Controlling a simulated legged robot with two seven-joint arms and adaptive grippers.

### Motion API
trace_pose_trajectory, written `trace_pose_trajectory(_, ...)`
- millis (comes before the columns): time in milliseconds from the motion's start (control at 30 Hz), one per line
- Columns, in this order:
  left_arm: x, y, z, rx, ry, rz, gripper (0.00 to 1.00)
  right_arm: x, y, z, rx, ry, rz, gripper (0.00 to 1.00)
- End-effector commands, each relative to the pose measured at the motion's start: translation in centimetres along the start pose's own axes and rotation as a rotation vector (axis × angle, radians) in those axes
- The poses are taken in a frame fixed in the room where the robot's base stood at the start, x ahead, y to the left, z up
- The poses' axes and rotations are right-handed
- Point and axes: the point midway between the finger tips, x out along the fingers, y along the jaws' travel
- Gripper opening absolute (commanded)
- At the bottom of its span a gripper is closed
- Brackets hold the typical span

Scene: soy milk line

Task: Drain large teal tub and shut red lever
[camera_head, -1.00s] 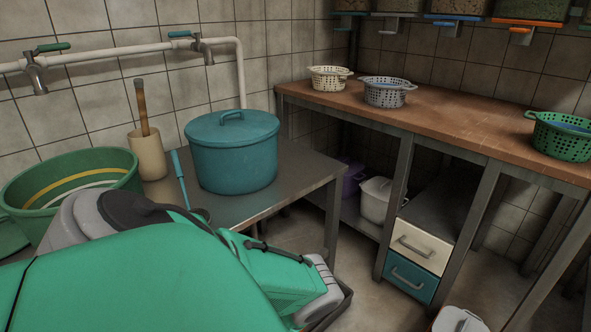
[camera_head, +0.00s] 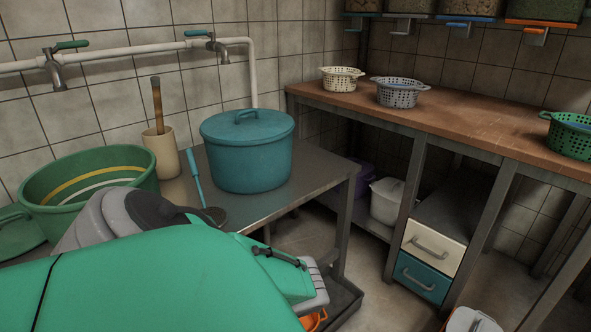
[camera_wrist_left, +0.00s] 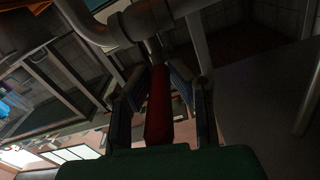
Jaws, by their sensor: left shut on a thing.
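My left gripper (camera_wrist_left: 160,100) shows in the left wrist view, with its two fingers on either side of a red lever (camera_wrist_left: 158,108) and shut on it. A grey pipe or valve body (camera_wrist_left: 146,22) is just beyond the lever. In the head view my green left arm covers the lower left and hides this gripper and the lever. A teal lidded pot (camera_head: 246,160) stands on the metal table. A large green tub (camera_head: 85,180) with yellow and white bands stands left of it. No water flow is visible. My right gripper is not in view.
A beige holder with a wooden handle (camera_head: 163,150) and a blue-handled ladle (camera_head: 196,178) are on the metal table (camera_head: 310,180). Colanders stand on the brown counter (camera_head: 450,115). Part of an orange thing (camera_head: 314,320) shows below my arm. Floor is open between table and drawers.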

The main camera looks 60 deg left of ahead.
Motion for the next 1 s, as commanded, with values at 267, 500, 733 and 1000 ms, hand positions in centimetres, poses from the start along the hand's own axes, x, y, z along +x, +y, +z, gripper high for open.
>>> trace_pose_trajectory(267,0.5,-0.1,-0.3,0.001,0.012,-0.004,0.31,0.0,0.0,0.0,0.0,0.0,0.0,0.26)
trace_pose_trajectory(500,0.3,0.0,-0.2,0.0,0.006,-0.003,0.37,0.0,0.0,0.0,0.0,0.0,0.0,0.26)
trace_pose_trajectory(733,0.2,-0.2,-0.9,0.002,0.005,-0.003,0.37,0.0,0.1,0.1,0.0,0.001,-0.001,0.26)
trace_pose_trajectory(1000,0.4,-1.1,-5.1,0.001,0.005,-0.005,0.37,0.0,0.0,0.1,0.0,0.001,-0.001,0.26)
